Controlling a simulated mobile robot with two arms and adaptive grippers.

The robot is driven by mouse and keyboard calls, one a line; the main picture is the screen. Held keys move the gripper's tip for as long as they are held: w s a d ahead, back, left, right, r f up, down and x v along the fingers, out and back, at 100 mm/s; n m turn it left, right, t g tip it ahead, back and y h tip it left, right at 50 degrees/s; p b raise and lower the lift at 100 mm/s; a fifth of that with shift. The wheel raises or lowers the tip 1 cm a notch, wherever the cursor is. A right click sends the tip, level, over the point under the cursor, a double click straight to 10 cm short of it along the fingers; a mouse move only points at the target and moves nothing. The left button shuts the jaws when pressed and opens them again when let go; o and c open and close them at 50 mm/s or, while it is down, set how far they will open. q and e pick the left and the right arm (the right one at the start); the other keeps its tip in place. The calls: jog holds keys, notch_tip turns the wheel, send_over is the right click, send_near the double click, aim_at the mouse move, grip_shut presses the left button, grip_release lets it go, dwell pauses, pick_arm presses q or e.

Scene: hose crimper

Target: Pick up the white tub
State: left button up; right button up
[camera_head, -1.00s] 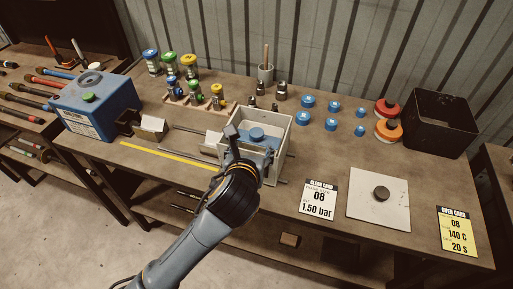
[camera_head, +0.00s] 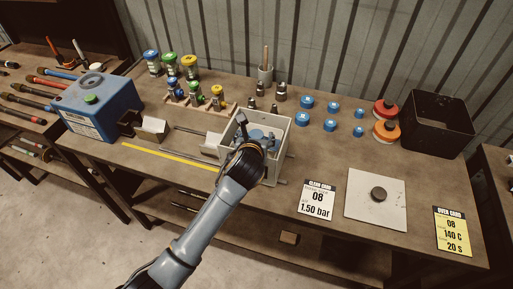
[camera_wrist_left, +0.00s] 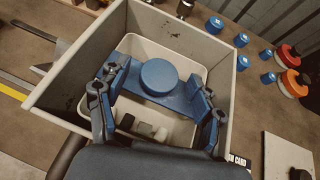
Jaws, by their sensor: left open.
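The white tub (camera_wrist_left: 181,126) sits inside a larger pale grey open box (camera_wrist_left: 76,72) in the left wrist view. A blue bar with a round blue knob (camera_wrist_left: 159,77) spans the tub, and small grey and dark pieces lie in it. My left gripper (camera_wrist_left: 157,98) is open over the tub, its fingers apart on either side of the blue bar. I cannot tell whether they touch it. In the head view my left gripper (camera_head: 253,131) reaches into the grey box (camera_head: 283,150) and hides most of the tub. My right gripper is not in view.
A blue machine (camera_head: 98,105) stands left on the bench. Capped jars (camera_head: 189,68) and metal fittings stand behind the box. Blue caps (camera_head: 302,119), orange-red reels (camera_head: 386,130) and a black bin (camera_head: 438,122) are right. A pale plate (camera_head: 376,212) lies at the front right.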

pick_arm(q)
jog(key=shift+c, duration=0.2)
grip_shut()
dwell(0.3)
